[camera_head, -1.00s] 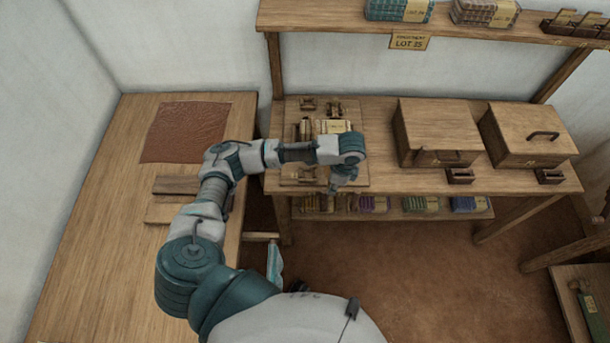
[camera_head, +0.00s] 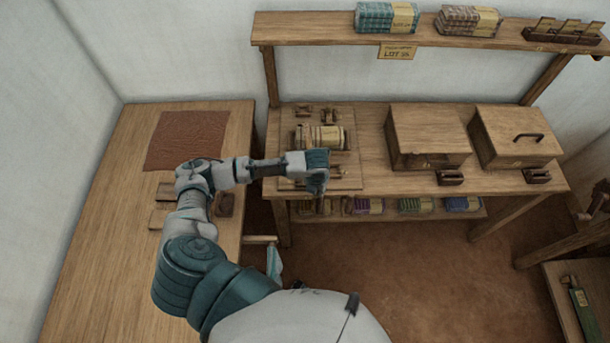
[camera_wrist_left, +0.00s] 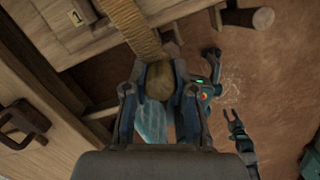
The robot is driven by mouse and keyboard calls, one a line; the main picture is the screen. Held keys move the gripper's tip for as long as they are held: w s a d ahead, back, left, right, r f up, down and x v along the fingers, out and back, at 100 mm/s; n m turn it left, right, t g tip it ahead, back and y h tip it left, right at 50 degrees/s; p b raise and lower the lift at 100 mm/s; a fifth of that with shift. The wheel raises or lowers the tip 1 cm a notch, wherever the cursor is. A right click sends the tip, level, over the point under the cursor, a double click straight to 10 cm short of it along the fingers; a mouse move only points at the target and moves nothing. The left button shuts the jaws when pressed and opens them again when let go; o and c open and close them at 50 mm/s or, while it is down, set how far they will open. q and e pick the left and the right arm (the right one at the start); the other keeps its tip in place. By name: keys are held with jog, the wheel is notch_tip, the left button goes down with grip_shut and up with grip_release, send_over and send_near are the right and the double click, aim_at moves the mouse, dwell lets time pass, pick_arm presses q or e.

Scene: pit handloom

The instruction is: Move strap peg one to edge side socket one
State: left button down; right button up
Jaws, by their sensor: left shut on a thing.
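In the left wrist view, my left gripper (camera_wrist_left: 158,100) is shut on a rounded brown peg end (camera_wrist_left: 158,82), which I take to be strap peg one. A tan woven strap (camera_wrist_left: 130,28) lies just beyond the peg. A tag marked 1 (camera_wrist_left: 77,17) is on pale wood at the upper left. In the head view, my left wrist covers the gripper at the front of the board (camera_head: 348,180) on the back bench. I cannot make out edge side socket one. A dark forked part (camera_wrist_left: 235,120) in the wrist view may be my right gripper; its state is unclear.
A wrapped roll (camera_head: 320,138) lies on the board. Two wooden boxes (camera_head: 430,128) stand to its right. A shelf (camera_head: 480,38) spans the bench. The left table (camera_head: 110,215) carries a brown sheet (camera_head: 186,138) and small wooden pieces. The floor (camera_head: 400,270) in front is open.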

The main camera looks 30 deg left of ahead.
pick_arm(q)
jog(key=w+a, duration=0.1)
jog(key=a, duration=0.2)
jog(key=w+a, duration=0.2)
jog(key=a, duration=0.1)
jog(key=w+a+f, duration=0.1)
jog(key=w+a, duration=0.1)
jog(key=shift+a+f, duration=0.1)
jog(key=shift+a, duration=0.3)
jog(key=shift+a+f, duration=0.15)
jog(key=shift+f, duration=0.1)
jog(key=shift+d+f, duration=0.15)
jog(key=shift+f, duration=0.4)
jog(key=shift+d+f, duration=0.15)
jog(key=shift+f, duration=0.35)
jog(key=shift+d+f, duration=0.2)
jog(key=shift+f, duration=0.15)
jog(key=shift+d, duration=0.25)
jog(key=c, duration=1)
grip_release()
jog(key=shift+o, duration=0.3)
jog(key=shift+a, duration=0.5)
notch_tip(320, 180, up, 12)
jog(key=s, duration=0.1)
jog(key=shift+s+d+p, duration=0.25)
jog(key=shift+p, duration=0.05)
jog(key=shift+d, duration=0.15)
